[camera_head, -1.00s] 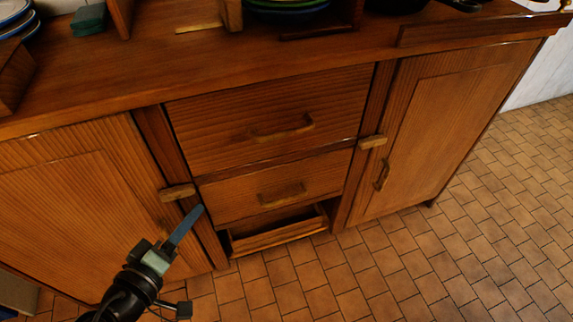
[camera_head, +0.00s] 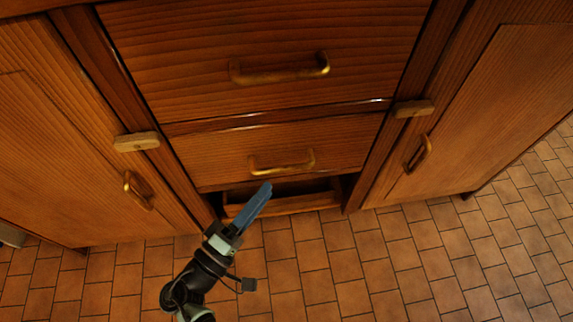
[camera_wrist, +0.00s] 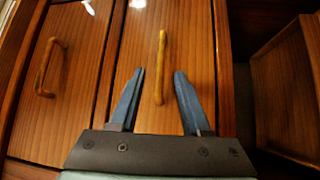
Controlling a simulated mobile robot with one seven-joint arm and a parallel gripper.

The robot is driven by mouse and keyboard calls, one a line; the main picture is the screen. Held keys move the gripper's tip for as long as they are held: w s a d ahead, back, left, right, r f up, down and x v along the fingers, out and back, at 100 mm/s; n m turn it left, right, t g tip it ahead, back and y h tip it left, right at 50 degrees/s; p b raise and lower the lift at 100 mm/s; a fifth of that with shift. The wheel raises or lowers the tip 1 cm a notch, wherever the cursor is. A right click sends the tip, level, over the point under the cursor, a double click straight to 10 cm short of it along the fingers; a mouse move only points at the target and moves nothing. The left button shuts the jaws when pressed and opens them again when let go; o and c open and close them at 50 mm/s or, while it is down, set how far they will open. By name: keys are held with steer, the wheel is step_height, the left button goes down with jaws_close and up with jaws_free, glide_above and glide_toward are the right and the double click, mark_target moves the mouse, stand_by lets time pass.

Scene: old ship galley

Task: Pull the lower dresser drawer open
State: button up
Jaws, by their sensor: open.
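The lower drawer (camera_head: 215,160) is a shallow wooden front in the middle of the dresser and looks shut. Its brass-coloured bar handle (camera_head: 282,165) is also in the wrist view (camera_wrist: 161,50), where it runs up and down. My gripper (camera_head: 266,188) is just below this handle in the head view. In the wrist view its two blue fingers stand apart, one on each side of the handle's line. Nothing is held, and contact with the handle cannot be told. In the head view one finger hides the other.
The taller upper drawer (camera_head: 180,60) has its own handle (camera_head: 280,72). Below the lower drawer is a dark open recess with a low wooden edge (camera_head: 300,204). Cupboard doors with handles (camera_head: 137,190) (camera_head: 418,154) and wooden latches flank the drawers. The tiled floor (camera_head: 340,270) in front is clear.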

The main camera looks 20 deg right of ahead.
mark_target(284, 167)
steer(key=b+x, duration=0.1)
steer(key=x, duration=0.6)
steer(key=shift+w+d, duration=0.2)
steer(key=shift+d, duration=0.1)
jaws_close()
stand_by(1.0)
